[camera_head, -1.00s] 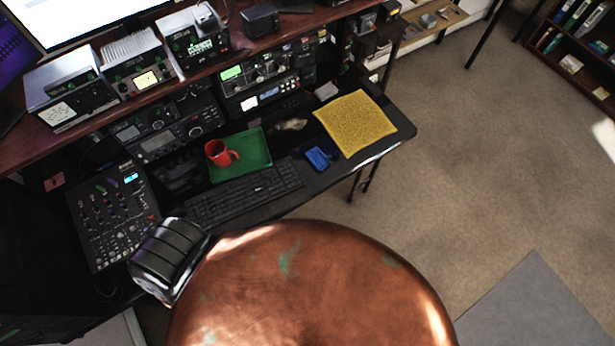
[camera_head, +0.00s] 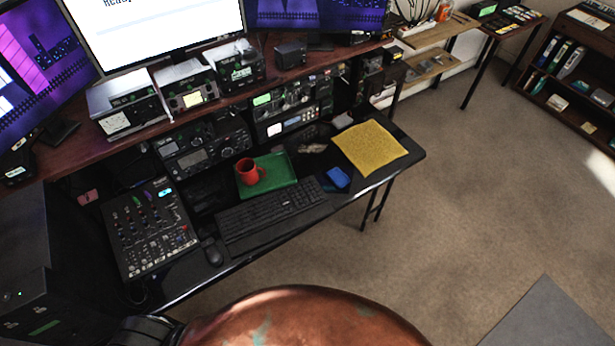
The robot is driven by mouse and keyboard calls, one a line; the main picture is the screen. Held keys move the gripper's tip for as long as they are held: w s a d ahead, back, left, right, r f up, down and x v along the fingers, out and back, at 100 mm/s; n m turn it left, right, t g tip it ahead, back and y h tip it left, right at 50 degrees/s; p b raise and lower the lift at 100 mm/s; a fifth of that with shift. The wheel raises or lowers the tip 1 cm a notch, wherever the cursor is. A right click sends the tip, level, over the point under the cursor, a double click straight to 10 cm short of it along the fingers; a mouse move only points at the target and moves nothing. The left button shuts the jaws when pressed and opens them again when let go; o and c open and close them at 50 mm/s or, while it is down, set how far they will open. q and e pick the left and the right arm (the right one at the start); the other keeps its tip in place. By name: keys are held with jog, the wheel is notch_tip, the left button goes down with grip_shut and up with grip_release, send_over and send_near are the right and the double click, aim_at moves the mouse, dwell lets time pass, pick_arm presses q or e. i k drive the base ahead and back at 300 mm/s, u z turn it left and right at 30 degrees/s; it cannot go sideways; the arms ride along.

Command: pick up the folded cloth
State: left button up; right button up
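A yellow cloth (camera_head: 370,147) with a coarse texture lies flat on the right end of the black desk (camera_head: 408,148). No folds can be made out on it at this distance. A small blue item (camera_head: 338,178) lies just left of its lower left edge; I cannot tell whether it is cloth or something else. Neither of my grippers is in view. My own copper-coloured body shows at the bottom of the view.
A red mug (camera_head: 248,172) stands on a green mat (camera_head: 279,169), left of the blue item. A keyboard (camera_head: 270,213), a mouse (camera_head: 213,255) and a mixer (camera_head: 150,228) are along the desk. Radios (camera_head: 288,105) and a shelf stand behind. Open carpet (camera_head: 450,200) lies right of the desk.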

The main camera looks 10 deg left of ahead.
aim_at(340, 179)
jog(key=u, duration=0.85)
jog(key=i, duration=0.4)
